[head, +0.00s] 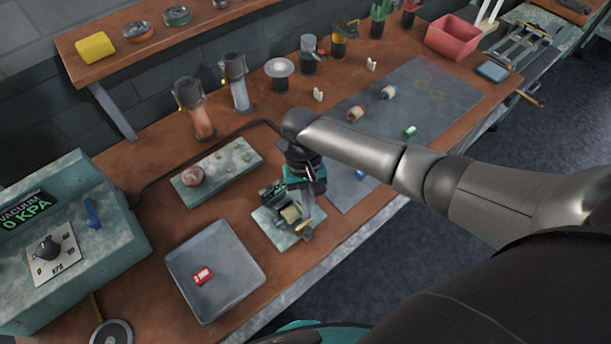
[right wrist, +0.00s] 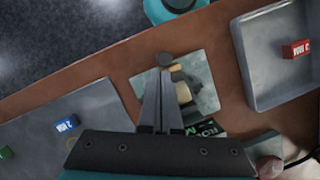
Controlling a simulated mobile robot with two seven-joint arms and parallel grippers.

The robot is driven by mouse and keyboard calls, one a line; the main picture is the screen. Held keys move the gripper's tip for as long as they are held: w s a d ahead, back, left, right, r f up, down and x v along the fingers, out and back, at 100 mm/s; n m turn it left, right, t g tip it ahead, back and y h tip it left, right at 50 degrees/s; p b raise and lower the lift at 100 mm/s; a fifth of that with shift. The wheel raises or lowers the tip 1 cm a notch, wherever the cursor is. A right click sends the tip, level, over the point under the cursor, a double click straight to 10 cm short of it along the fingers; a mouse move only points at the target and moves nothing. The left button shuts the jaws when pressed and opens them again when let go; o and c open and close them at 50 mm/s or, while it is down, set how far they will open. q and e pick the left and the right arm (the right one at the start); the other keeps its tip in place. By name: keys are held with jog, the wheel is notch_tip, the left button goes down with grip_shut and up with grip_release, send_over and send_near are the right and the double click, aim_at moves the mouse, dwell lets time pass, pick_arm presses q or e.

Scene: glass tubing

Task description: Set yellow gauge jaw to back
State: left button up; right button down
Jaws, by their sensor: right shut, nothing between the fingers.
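The gauge stands on a pale green-grey plate (head: 268,229) at the front of the bench, between the grey tray and the dark mat. Its yellow jaw (head: 302,226) is a small piece beside a cream-coloured block (head: 290,213); the jaw also shows in the right wrist view (right wrist: 176,67). A dark round knob end (right wrist: 165,59) lies just past the fingertips. My right gripper (head: 308,208) is over the gauge, pointing down, shut and empty. In the right wrist view its fingertips (right wrist: 160,74) are close beside the jaw; I cannot tell whether they touch. My left gripper is out of view.
A grey tray (head: 188,262) holding a red labelled piece (head: 202,276) is left of the gauge. A plate with a reddish knob (head: 193,176) is behind it. The vacuum box (head: 110,205) stands far left. The mat (head: 440,90) carries several small coloured spools.

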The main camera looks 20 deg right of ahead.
jog(key=v, duration=1.2)
jog(key=shift+r, duration=0.25)
